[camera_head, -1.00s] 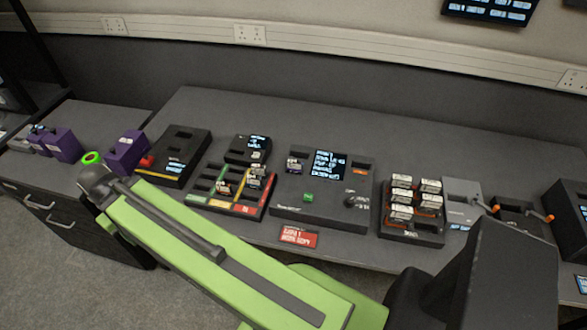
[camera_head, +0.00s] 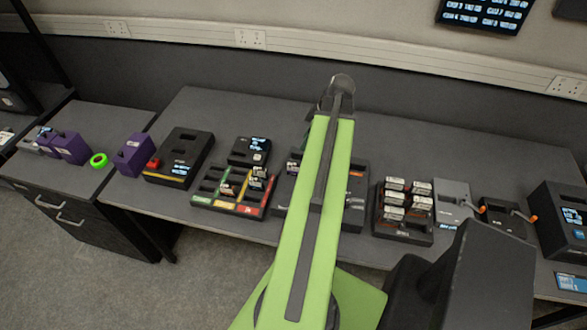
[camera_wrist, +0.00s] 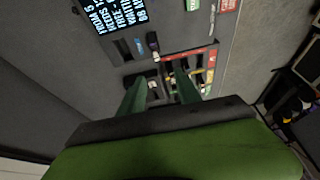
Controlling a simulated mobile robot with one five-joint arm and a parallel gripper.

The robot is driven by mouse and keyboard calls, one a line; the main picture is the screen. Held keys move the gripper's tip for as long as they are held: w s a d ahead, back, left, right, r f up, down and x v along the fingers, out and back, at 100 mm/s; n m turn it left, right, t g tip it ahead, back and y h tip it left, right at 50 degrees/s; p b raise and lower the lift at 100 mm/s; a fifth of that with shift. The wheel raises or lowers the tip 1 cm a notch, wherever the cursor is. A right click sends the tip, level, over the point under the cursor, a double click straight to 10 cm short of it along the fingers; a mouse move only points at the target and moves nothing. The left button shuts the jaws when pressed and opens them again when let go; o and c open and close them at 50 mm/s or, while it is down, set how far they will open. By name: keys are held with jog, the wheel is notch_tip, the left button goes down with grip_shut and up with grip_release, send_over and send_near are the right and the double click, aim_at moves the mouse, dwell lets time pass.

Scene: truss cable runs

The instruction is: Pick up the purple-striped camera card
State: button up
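A small light-faced card (camera_wrist: 152,41) stands in a slot of the dark console (camera_wrist: 178,22), beside an empty slot, in the wrist view. It looks faintly purple, but its stripe is too small to confirm. The card also shows in the head view (camera_head: 295,156), just left of my arm, which hides most of the console. My gripper (camera_wrist: 160,84) is open, with two green fingers apart and nothing clearly between them. The fingertips appear over the edge of the console and the coloured tray.
A tray with green, yellow and red rows (camera_head: 240,207) holds several cards left of the console. A rack of several cards (camera_head: 379,226) stands to the right. A green ring (camera_head: 99,160) lies near purple blocks at left. The desk behind the console is clear.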

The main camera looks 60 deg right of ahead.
aim_at(296, 164)
jog(key=b+x, duration=0.3)
jog(key=b, duration=0.1)
jog(key=s+b+x, duration=0.1)
jog(key=b+x, duration=0.2)
jog(key=x, duration=0.1)
jog(key=d+b+x, duration=0.1)
jog(key=b+x, duration=0.3)
jog(key=shift+s+d+f+b, duration=0.1)
jog(key=shift+f+b, duration=0.2)
jog(key=shift+f, duration=0.25)
jog(key=shift+r, duration=0.1)
jog(key=b+x, duration=0.5)
jog(key=shift+d+f, duration=0.1)
jog(key=shift+f, duration=0.15)
jog(key=shift+r, duration=0.15)
grip_shut()
